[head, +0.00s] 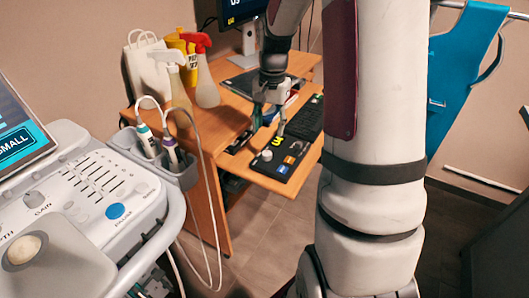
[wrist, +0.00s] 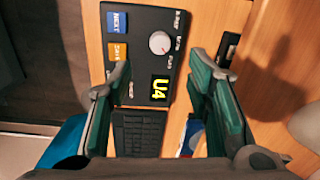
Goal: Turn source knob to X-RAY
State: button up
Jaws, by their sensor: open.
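A black control box lies on the wooden desk, with a round pale knob (wrist: 160,43) near its top in the wrist view. Small labels sit beside the knob, too small to read surely. The box (head: 293,150) also has a yellow "U4" display (wrist: 159,88) and blue and orange buttons. The knob shows in the head view (head: 267,155) at the box's near left end. My gripper (wrist: 160,82) is open and empty above the box. Its two green-padded fingers are on either side of the display, apart from the knob. The knob's pointer direction is unclear.
A keyboard (wrist: 134,132) lies beside the box. Spray bottles (head: 206,85) and a white bag (head: 140,65) stand on the desk's left. An ultrasound console (head: 85,190) with cabled probes (head: 172,153) stands at left. A monitor (head: 241,10) is behind.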

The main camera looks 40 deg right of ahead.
aim_at(267, 153)
jog(key=f+b, duration=0.1)
jog(key=f, duration=0.4)
jog(key=f+b, duration=0.1)
jog(key=f, duration=0.3)
jog(key=shift+w+f, duration=0.2)
jog(key=shift+f, duration=0.15)
grip_shut()
